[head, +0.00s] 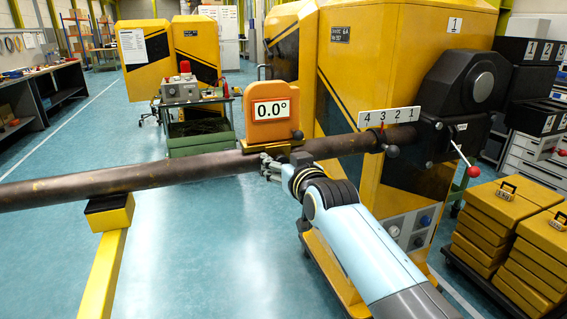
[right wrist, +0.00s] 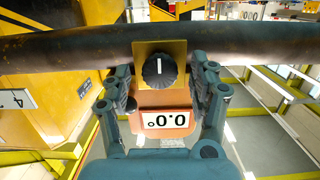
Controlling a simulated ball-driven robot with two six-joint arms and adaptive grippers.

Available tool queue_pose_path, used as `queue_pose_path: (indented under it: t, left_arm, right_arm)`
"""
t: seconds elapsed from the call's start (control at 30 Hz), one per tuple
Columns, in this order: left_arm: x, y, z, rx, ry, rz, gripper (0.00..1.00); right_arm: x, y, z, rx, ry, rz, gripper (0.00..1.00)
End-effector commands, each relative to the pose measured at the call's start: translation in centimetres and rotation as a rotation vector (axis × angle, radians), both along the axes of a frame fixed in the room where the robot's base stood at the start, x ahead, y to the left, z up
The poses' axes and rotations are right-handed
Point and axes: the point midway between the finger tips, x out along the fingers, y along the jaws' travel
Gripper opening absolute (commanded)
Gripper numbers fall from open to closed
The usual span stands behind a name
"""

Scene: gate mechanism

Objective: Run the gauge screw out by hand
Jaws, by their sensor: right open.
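In the right wrist view the display (right wrist: 166,120) appears upside down. There a round black knob with a white line (right wrist: 159,71), which looks like the gauge screw, sits on a brass plate (right wrist: 178,48) against the pipe. My right gripper (head: 267,168) is at the near side of the pipe, below the gauge. In the right wrist view its fingers (right wrist: 162,88) are open on both sides of the knob, apart from it. My left gripper is not in view.
The pipe runs into a black gearbox (head: 465,95) with a red-tipped lever (head: 463,158). A numbered scale (head: 388,117) stands over a collar on the pipe. A yellow post (head: 103,265) supports the pipe at left. Yellow weights (head: 495,225) are stacked at right. Floor at left is clear.

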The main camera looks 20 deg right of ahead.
Motion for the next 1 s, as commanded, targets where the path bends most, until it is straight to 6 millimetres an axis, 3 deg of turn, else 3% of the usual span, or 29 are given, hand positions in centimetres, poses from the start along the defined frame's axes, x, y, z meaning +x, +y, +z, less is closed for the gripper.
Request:
queue_pose_path:
  t: [0.2, 0.63, 0.67, 0.87, 1.0]
  left_arm:
    - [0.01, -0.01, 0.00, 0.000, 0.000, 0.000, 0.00]
    - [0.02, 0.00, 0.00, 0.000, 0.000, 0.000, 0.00]
    - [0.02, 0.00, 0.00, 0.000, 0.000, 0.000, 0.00]
    - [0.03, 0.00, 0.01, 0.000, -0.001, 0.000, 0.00]
    - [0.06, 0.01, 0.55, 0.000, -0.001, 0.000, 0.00]
  right_arm:
    - [0.01, -0.01, -0.01, 0.000, 0.000, 0.000, 0.59]
    - [-0.01, 0.00, -0.01, 0.000, 0.000, 0.000, 0.03]
    - [-0.01, 0.00, -0.01, 0.000, 0.000, 0.000, 0.31]
    - [-0.01, 0.00, -0.02, 0.000, 0.001, 0.000, 0.06]
    - [-0.07, 0.19, 0.07, -0.139, -0.002, 0.001, 0.06]
